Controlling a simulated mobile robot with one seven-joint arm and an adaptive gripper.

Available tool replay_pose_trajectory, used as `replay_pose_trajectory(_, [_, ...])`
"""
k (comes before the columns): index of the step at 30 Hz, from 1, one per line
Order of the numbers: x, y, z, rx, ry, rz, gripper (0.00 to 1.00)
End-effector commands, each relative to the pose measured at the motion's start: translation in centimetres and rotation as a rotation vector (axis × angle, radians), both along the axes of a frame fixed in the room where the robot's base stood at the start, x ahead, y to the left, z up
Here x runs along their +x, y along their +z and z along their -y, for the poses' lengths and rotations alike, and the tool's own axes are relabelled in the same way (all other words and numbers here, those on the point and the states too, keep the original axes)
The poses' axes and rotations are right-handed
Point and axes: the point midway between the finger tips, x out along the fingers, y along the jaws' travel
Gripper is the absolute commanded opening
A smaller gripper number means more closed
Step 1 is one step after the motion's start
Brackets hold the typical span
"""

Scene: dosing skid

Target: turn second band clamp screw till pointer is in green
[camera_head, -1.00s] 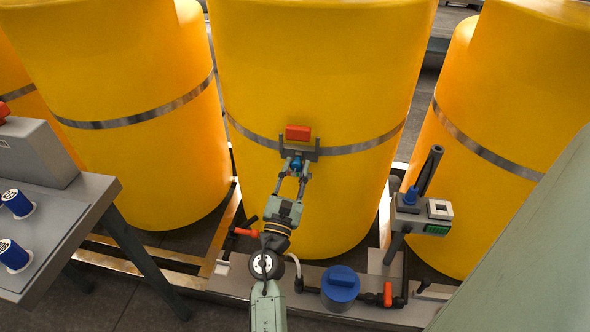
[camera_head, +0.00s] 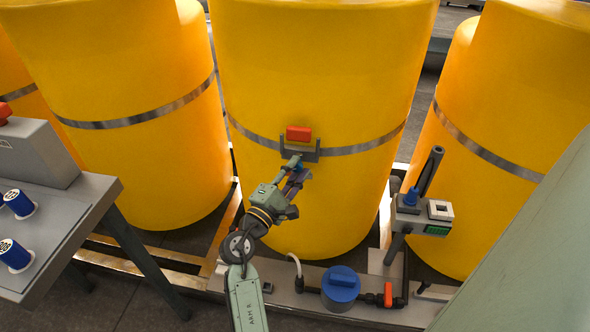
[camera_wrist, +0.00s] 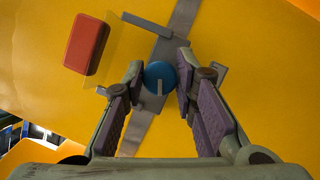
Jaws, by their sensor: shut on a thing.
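The band clamp (camera_head: 312,153) sits on the metal band around the middle yellow tank, with a red block (camera_head: 298,133) on top. In the wrist view the red block (camera_wrist: 87,44) is at upper left, beside a translucent yellowish plate. The clamp's blue round screw head (camera_wrist: 160,77) carries a pale line mark pointing down the picture. My gripper (camera_wrist: 160,84) is shut on the screw head, one finger on either side. In the head view my gripper (camera_head: 298,172) reaches the clamp from below left, tilted. I cannot make out a pointer or a green zone on the clamp.
Yellow tanks stand left and right of the middle one. A grey table (camera_head: 62,232) with blue spools is at left. Below right are a blue-capped unit (camera_head: 340,286), red-handled piping and a grey device (camera_head: 422,215) with a green display.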

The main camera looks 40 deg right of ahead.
Motion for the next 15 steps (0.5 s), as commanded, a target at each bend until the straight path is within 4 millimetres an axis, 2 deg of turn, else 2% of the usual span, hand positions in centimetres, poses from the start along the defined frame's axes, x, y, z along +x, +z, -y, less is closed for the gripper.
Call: replay_pose_trajectory(15, [0.08,0.33,0.02,0.213,0.003,0.255,0.0])
